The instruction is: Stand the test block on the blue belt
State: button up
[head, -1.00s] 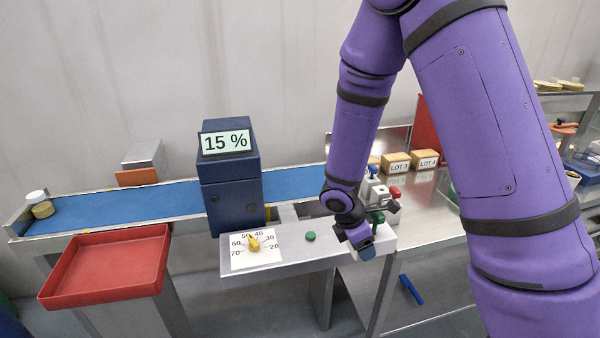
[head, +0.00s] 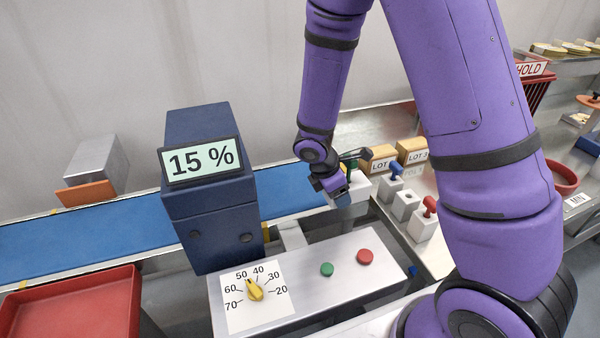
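Several white blocks with coloured handles are near my gripper. A green-handled one (head: 358,190), which I take for the test block, is right at my gripper (head: 338,192), partly hidden behind it. It keeps the same place against the gripper in both frames, so the gripper appears shut on it; the finger contact is hidden. Both are at the right end of the blue belt (head: 100,236), in front of it or over it; I cannot tell whether the block touches the belt.
A blue-handled block (head: 392,186), a red-handled block (head: 425,223) and a white block (head: 407,206) stand right. A dark blue housing reading 15 % (head: 210,220) straddles the belt. A dial panel (head: 310,290) is in front, a red tray (head: 70,310) at left.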

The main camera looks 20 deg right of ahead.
send_over(302, 182)
jog(key=a, duration=0.2)
jog(key=shift+x, duration=0.8)
jog(key=shift+f, duration=1.7)
jog(key=shift+f, duration=0.1)
jog(key=o, duration=1)
jog(key=shift+o, duration=0.3)
